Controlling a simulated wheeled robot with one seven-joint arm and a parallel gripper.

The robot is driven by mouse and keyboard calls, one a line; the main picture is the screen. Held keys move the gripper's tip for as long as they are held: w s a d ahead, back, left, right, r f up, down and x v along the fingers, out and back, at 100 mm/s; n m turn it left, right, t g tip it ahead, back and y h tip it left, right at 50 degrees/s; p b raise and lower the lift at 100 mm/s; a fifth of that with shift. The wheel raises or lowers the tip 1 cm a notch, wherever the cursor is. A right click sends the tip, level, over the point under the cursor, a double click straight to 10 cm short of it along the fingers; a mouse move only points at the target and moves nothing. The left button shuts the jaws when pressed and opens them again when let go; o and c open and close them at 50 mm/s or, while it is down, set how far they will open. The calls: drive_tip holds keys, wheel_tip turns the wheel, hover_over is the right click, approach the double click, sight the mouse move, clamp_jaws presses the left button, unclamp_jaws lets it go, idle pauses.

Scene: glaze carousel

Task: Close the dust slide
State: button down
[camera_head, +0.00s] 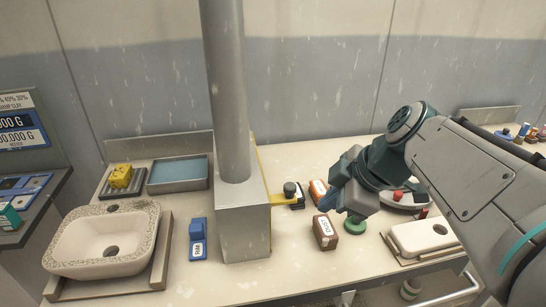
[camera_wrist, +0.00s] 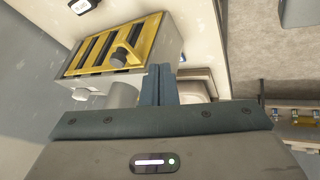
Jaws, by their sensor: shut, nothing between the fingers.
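The dust slide appears to be the yellow-framed panel (camera_wrist: 85,69) on the side of the grey duct box, with dark slots showing between its bars. In the head view the grey duct box (camera_head: 243,230) stands under a tall pipe, and its yellow slotted side is seen nearly edge-on. A yellow arm (camera_head: 283,198) with a black knob (camera_head: 290,188) sticks out to the right of the box. The knob also shows in the wrist view (camera_wrist: 121,57). My gripper (camera_head: 326,202) is shut and empty, to the right of the knob and apart from it. Its fingers (camera_wrist: 159,70) touch each other.
A brown labelled block (camera_head: 324,233), an orange-brown block (camera_head: 318,191) and a green round piece (camera_head: 355,226) are near my gripper. A blue block (camera_head: 198,240), a sink (camera_head: 105,242) and a tray (camera_head: 178,187) lie left.

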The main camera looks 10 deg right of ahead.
drive_tip(key=shift+w+a+f+n+t+y+p, duration=0.15)
drive_tip(key=shift+w+a+f+n+p, duration=0.3)
drive_tip(key=shift+w+f, duration=0.75)
drive_tip(key=shift+w+a+f+n+t+y+p, duration=0.1)
drive_tip(key=shift+w+a+f+n+p, duration=0.4)
drive_tip(key=shift+w, duration=1.4)
drive_tip(key=shift+w+a+f+n+t+y+p, duration=0.15)
drive_tip(key=shift+w+a+f+n+p, duration=0.25)
drive_tip(key=shift+w+f, duration=0.85)
drive_tip(key=shift+w+r, duration=0.25)
drive_tip(key=shift+r, duration=0.1)
